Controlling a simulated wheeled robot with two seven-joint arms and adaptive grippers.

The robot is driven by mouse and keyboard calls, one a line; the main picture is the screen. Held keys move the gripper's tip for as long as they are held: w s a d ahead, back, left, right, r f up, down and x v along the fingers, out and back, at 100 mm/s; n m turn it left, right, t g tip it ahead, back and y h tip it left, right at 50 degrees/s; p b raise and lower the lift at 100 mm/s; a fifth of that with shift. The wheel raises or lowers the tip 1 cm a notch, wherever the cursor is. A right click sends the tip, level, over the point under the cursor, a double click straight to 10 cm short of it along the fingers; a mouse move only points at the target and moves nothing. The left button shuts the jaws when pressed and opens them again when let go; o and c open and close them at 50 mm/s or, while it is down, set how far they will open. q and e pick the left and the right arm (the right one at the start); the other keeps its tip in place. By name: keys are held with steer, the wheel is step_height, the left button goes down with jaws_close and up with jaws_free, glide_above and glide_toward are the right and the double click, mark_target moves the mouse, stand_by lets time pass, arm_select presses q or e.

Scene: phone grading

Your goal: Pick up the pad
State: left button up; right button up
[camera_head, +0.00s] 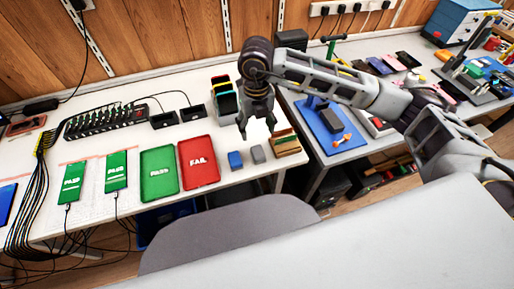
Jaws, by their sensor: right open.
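A small blue block (235,160) and a small grey block (258,154) lie side by side on the white table, right of the red tray; either may be the pad, I cannot tell which. My right gripper (257,132) reaches in from the right and points down with its fingers spread. It is empty and appears above and just behind the two blocks, apart from them. My left gripper is not in view.
A green PASS tray (159,174) and a red FAIL tray (198,162) lie left of the blocks. Two phones with green PASS screens (71,183) (116,170) are cabled at left. A wooden holder (286,143) stands right of the blocks. Upright bins (222,98) stand behind.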

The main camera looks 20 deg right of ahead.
steer(key=shift+s+r, duration=0.1)
stand_by(0.3)
glide_above(258, 151)
steer(key=f, duration=0.7)
steer(key=shift+a+f, duration=0.15)
steer(key=shift+a, duration=0.15)
steer(key=shift+f, duration=0.65)
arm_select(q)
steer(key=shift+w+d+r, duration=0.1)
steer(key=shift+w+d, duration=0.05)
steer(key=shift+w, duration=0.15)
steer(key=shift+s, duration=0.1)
arm_select(e)
steer(key=shift+s+d+f, duration=0.1)
steer(key=shift+d+f, duration=0.05)
steer(key=shift+f, duration=1)
steer(key=shift+d+f, duration=0.1)
steer(key=shift+f, duration=1.05)
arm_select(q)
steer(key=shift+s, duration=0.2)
arm_select(e)
steer(key=shift+f, duration=0.35)
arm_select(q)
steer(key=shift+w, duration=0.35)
